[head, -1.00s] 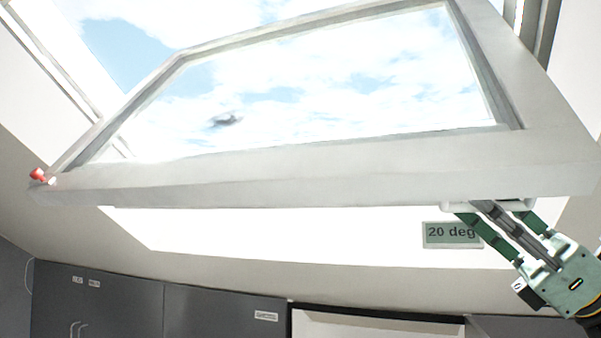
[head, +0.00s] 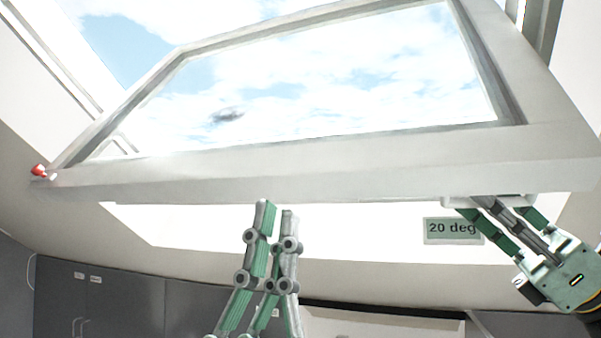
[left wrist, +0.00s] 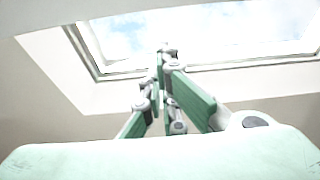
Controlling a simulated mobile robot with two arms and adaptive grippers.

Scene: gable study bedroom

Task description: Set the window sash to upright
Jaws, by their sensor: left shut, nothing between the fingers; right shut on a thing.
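The window sash (head: 330,167) is a large pale frame with glass, tilted out of the sloped roof opening, its lower bar nearest me in the head view. A pale handle (head: 490,202) sits under the right part of that bar. My right gripper (head: 497,207) is shut on the handle. My left gripper (head: 272,210) is shut and empty, pointing up just below the middle of the lower bar. In the left wrist view, its fingers (left wrist: 165,55) stand in front of the window opening. A sign reading "20 deg" (head: 440,230) is partly hidden behind my right gripper.
A small red-and-white piece (head: 39,171) is at the sash's left lower corner. Dark grey cabinets (head: 110,300) with labels stand below the window. The space under the sash's left part is clear.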

